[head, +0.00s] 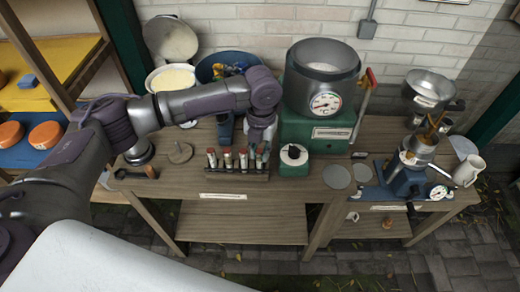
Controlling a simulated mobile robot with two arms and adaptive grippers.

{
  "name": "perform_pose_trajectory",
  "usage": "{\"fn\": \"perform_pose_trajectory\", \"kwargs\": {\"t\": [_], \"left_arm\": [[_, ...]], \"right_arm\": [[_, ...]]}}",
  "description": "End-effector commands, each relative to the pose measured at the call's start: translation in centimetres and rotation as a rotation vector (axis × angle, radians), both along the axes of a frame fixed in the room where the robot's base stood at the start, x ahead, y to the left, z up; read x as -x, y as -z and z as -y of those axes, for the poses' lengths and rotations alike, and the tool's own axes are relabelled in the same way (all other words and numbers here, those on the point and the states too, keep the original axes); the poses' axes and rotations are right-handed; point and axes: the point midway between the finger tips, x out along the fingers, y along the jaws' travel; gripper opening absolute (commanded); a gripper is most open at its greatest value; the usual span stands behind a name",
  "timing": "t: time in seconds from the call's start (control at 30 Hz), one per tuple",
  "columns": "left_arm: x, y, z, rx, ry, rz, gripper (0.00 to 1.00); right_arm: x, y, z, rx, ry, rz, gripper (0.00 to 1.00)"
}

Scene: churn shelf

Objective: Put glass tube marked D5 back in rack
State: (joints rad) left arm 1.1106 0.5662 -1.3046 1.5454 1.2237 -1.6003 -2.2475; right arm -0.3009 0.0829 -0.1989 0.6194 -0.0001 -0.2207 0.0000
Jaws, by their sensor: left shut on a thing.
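A wooden rack (237,175) stands near the front edge of the bench and holds several small tubes (227,158) with coloured tops. The markings on the tubes are too small to read, so I cannot tell which is D5. My left gripper (262,144) points down over the right end of the rack. It is shut on a slim tube, mostly hidden by the fingers; I cannot tell whether the tube is in a slot or just above it. My right gripper is out of view.
A green-based boiler with a dial (325,103) stands right of the rack. A blue bowl (222,66) and cream-filled pot (173,79) stand behind. A blue hand-cranked machine (408,180) is at right.

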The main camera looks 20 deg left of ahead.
Motion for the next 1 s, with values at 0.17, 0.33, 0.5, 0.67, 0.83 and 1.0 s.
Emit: {"fn": "perform_pose_trajectory", "kwargs": {"t": [0.17,0.33,0.5,0.67,0.83,1.0], "left_arm": [[0.0,0.2,0.0,0.001,0.000,0.000,0.32],[0.0,0.2,0.0,0.001,0.000,0.000,0.32],[0.0,-0.2,0.0,0.000,0.000,0.001,0.32],[-0.2,-2.2,0.1,0.002,0.001,0.004,0.32],[-0.4,-5.9,0.1,0.002,0.000,0.005,0.32],[-0.5,-9.3,0.1,0.002,0.001,0.002,0.32]], "right_arm": [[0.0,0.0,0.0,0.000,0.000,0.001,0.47],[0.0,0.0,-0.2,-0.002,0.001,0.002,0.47],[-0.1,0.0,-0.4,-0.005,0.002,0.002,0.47],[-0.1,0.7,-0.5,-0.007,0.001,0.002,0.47],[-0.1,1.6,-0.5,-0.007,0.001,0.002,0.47],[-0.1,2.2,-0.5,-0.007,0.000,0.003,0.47]]}}
